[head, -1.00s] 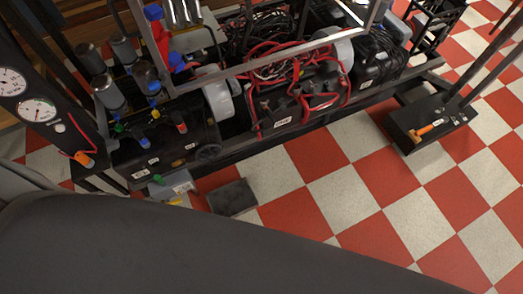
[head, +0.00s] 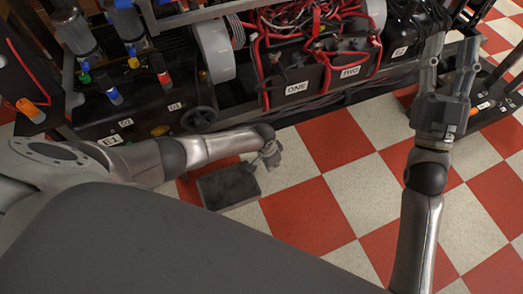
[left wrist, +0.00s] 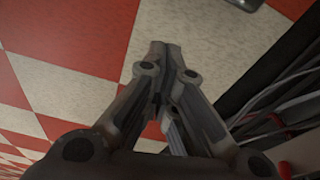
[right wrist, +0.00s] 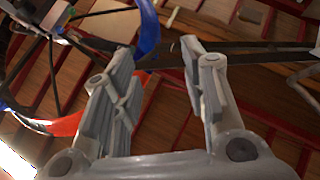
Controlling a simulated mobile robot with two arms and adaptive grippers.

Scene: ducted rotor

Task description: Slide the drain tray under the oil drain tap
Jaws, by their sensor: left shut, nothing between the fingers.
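The drain tray (head: 228,187) is a dark grey, shallow rectangular piece on the checkered floor in the head view, in front of the machine. My left gripper (head: 263,160) is shut and empty, at the tray's right end; whether it touches the tray I cannot tell. Its closed fingers show in the left wrist view (left wrist: 168,50) over the floor. My right gripper (head: 447,70) is raised at the right, open and empty; the right wrist view shows its spread fingers (right wrist: 158,65). The oil drain tap cannot be made out; my left arm covers the machine's lower left.
The machine's frame and black tank (head: 130,110) stand behind my left arm. Black boxes with red cables (head: 320,70) are in its middle. A dark platform (head: 495,110) stands at the right, partly behind my right gripper. Floor right of the tray (head: 310,205) is clear.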

